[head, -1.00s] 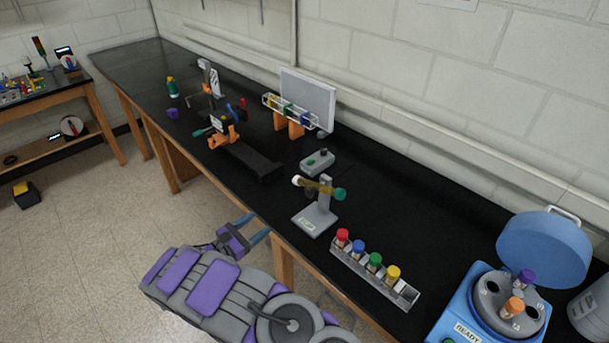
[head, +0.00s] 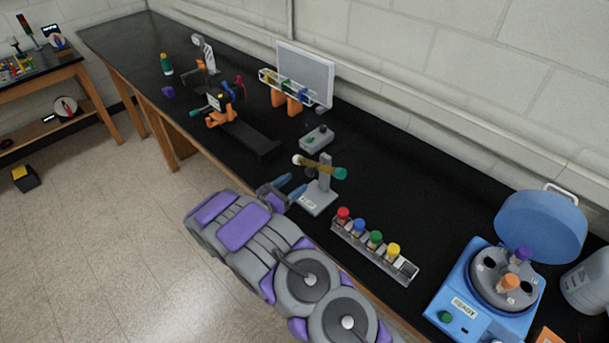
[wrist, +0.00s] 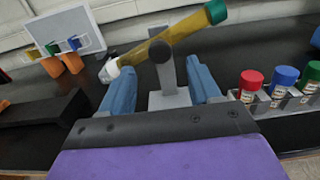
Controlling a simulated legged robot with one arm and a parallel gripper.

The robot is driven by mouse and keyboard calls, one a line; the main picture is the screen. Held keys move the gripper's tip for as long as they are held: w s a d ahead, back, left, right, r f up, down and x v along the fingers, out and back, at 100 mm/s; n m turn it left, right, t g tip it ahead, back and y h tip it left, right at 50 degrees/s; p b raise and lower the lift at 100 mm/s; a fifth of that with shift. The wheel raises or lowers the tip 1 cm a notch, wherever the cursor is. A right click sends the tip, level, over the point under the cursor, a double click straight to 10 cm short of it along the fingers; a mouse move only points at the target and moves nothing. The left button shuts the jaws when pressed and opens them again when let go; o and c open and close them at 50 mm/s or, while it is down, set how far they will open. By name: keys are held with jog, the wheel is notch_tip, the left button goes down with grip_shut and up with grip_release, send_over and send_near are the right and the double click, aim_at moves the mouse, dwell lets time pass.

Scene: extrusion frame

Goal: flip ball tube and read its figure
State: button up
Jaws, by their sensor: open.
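The ball tube (head: 318,167) is a yellowish tube with a white end at left and a green end at right. It lies tilted on a grey stand (head: 324,188) near the bench's front edge. In the wrist view the tube (wrist: 178,36) slopes up to the right, with its green end higher, on a dark round pivot. My gripper (head: 288,187) is open and empty, just in front of the stand. In the wrist view its two blue fingers (wrist: 162,85) stand apart on either side of the stand's post, below the tube. No figure is readable.
A rack of colour-capped tubes (head: 405,268) stands right of the stand. A blue centrifuge (head: 460,306) with its lid open is further right. A small grey box (head: 316,138), a dark ramp-like block (head: 250,141) and a clear tube holder with a white panel (head: 306,75) stand behind and left.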

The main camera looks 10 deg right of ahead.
aim_at(308, 172)
jog(key=x, duration=0.3)
jog(key=shift+w+d, duration=0.25)
jog(key=shift+w, duration=0.1)
jog(key=shift+x, duration=0.95)
jog(key=shift+s, duration=0.1)
jog(key=shift+a, duration=0.1)
grip_shut()
